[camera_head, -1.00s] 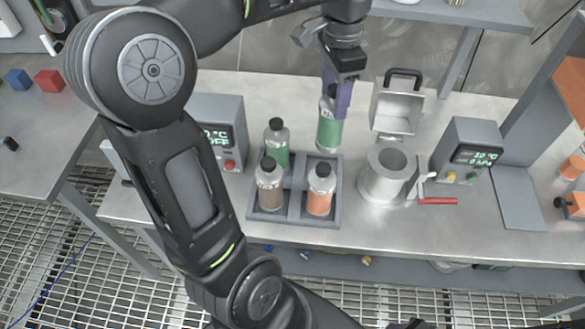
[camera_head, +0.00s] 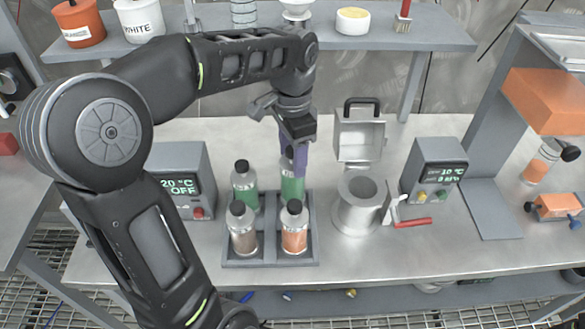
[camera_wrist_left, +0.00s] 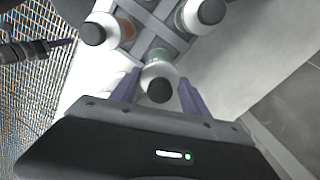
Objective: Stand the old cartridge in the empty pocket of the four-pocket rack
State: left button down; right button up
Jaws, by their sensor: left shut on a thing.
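The old cartridge (camera_head: 291,186), a green-labelled bottle, is held upright by my left gripper (camera_head: 297,150) at the back right pocket of the four-pocket rack (camera_head: 270,262). Its base is hidden behind an orange-labelled bottle (camera_head: 294,238), so I cannot tell if it touches the pocket floor. In the left wrist view the cartridge's black cap (camera_wrist_left: 159,90) sits between the purple fingers. A brown-labelled bottle (camera_head: 243,240) stands front left, another green-labelled bottle (camera_head: 245,193) back left. My right gripper (camera_wrist_left: 60,44) shows partly at the left of the wrist view; its opening is unclear.
A metal vessel (camera_head: 358,212) with an open lid (camera_head: 360,137) and a red-ended handle stands right of the rack. Display boxes stand left (camera_head: 178,172) and right (camera_head: 435,172). A shelf (camera_head: 385,32) runs behind. The bench front has bare room.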

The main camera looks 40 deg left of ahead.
aim_at(291, 188)
pick_arm(q)
notch_tip(291, 188, down, 4)
jog(key=shift+r, duration=0.2)
dwell(0.3)
jog(key=shift+f, duration=0.2)
jog(key=c, duration=0.6)
grip_release()
jog(key=shift+o, duration=0.2)
jog(key=shift+r, duration=0.1)
